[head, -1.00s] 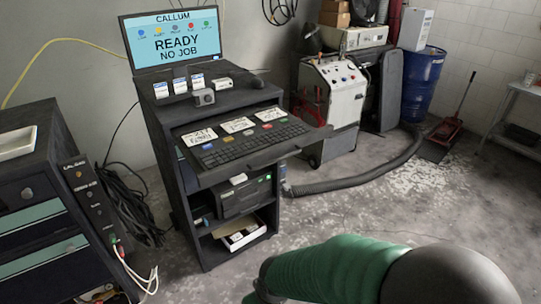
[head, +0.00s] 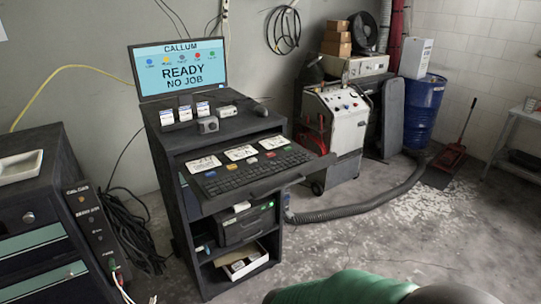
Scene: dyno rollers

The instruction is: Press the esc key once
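A black keyboard (head: 252,172) lies on the pulled-out shelf of a dark computer cart (head: 207,268). It has a few coloured keys, and the esc key is too small to make out. A monitor (head: 180,72) on top of the cart reads "CALLUM", "READY" and "NO JOB". Neither gripper is in view. A green-sleeved part of my own body shows at the bottom edge, well in front of the cart.
A dark cabinet with green drawers (head: 40,245) stands at the left. A white machine (head: 337,120) stands behind the cart, with a grey hose (head: 365,207) on the floor. A blue barrel (head: 423,112) is at the back. The floor at front right is mostly clear.

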